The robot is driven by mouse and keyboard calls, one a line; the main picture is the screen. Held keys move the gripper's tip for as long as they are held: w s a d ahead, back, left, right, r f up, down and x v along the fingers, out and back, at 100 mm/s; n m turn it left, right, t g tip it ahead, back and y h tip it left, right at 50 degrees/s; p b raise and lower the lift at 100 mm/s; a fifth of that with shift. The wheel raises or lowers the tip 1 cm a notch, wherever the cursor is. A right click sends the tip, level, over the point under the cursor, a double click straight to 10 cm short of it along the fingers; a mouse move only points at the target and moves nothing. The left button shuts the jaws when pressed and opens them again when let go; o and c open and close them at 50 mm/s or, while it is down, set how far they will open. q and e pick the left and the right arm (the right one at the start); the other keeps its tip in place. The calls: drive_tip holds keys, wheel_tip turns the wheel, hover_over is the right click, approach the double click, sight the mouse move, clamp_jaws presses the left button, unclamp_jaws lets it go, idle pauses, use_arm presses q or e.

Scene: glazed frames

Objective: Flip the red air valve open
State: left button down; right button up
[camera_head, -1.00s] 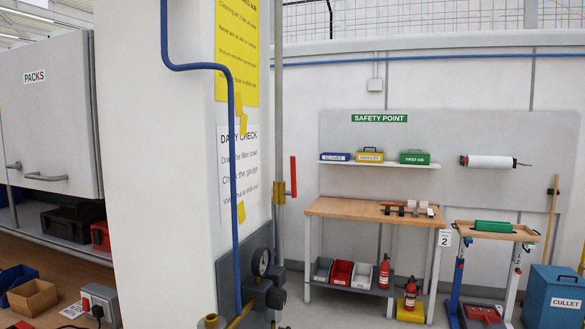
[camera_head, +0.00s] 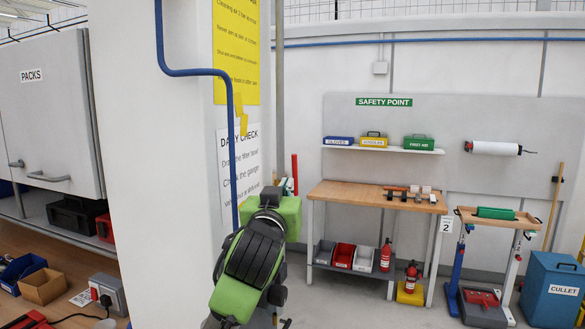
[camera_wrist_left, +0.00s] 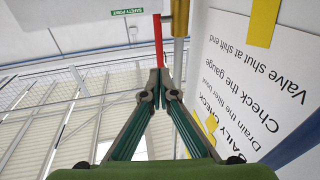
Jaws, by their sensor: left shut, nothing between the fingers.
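The red valve handle (camera_head: 294,174) stands upright, parallel to the pipe, at the edge of the white pillar. It also shows in the left wrist view (camera_wrist_left: 158,42), just beyond my fingertips, beside the brass valve body (camera_wrist_left: 180,18). My left gripper (camera_head: 285,184) is shut and empty, close to the handle; I cannot tell whether it touches. In the left wrist view its fingertips (camera_wrist_left: 160,77) meet below the handle in the picture. My green and black left arm hides the valve body and the gauge in the head view. My right gripper is not in view.
A grey pipe (camera_head: 279,95) runs up the pillar (camera_head: 150,200), with a blue air hose (camera_head: 228,140) beside it. A wall cabinet (camera_head: 55,110) hangs at left. A wooden workbench (camera_head: 345,192) stands farther back at right, with open floor before it.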

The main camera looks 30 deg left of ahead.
sight(294, 168)
use_arm(q)
drive_tip(key=p+x, duration=0.3)
drive_tip(key=x, duration=0.4)
drive_tip(key=shift+r, duration=0.15)
drive_tip(key=shift+w+a+p, duration=0.2)
drive_tip(key=shift+w+p, duration=0.25)
drive_tip(key=shift+w, duration=0.15)
drive_tip(key=shift+w+a+r, duration=0.2)
drive_tip(key=shift+w+r, duration=0.1)
drive_tip(key=shift+w, duration=0.15)
drive_tip(key=shift+s+r, duration=0.15)
